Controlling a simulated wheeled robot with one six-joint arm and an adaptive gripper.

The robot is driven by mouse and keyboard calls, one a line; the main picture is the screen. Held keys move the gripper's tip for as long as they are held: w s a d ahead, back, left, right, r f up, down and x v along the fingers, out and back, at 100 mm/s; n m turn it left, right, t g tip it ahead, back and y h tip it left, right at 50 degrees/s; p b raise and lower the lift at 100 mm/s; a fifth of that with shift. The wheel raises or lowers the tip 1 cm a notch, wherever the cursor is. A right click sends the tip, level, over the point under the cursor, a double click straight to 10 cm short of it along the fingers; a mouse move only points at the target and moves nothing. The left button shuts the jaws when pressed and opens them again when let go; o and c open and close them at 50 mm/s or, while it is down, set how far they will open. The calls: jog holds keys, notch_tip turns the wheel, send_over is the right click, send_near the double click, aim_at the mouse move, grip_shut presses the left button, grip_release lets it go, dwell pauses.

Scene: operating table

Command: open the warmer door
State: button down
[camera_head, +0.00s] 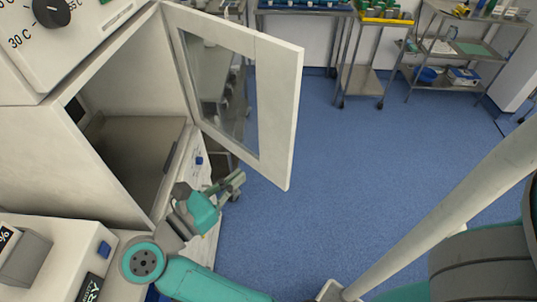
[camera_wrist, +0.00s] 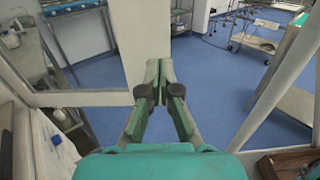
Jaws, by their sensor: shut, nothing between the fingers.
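The warmer (camera_head: 40,150) stands at the left in the head view. Its white door (camera_head: 278,115), with a glass window, stands wide open and swung out to the right. The bare chamber floor (camera_head: 130,150) shows inside. My gripper (camera_head: 238,183) is shut and empty, in front of the opening and beside the lower part of the door. In the wrist view my gripper (camera_wrist: 160,72) overlaps the door's white outer frame (camera_wrist: 145,32). I cannot tell whether the fingertips touch it. No door handle shows clearly.
A temperature dial (camera_head: 51,11) sits above the chamber. Carts with a yellow tray (camera_head: 386,20) and a shelf trolley (camera_head: 465,50) stand along the back. The blue floor (camera_head: 340,150) right of the door is clear. Another device (camera_head: 55,255) stands at the lower left.

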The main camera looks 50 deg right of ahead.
aim_at(284, 139)
jog(key=d, duration=1.3)
jog(key=shift+s+d, duration=0.2)
jog(key=shift+d, duration=0.2)
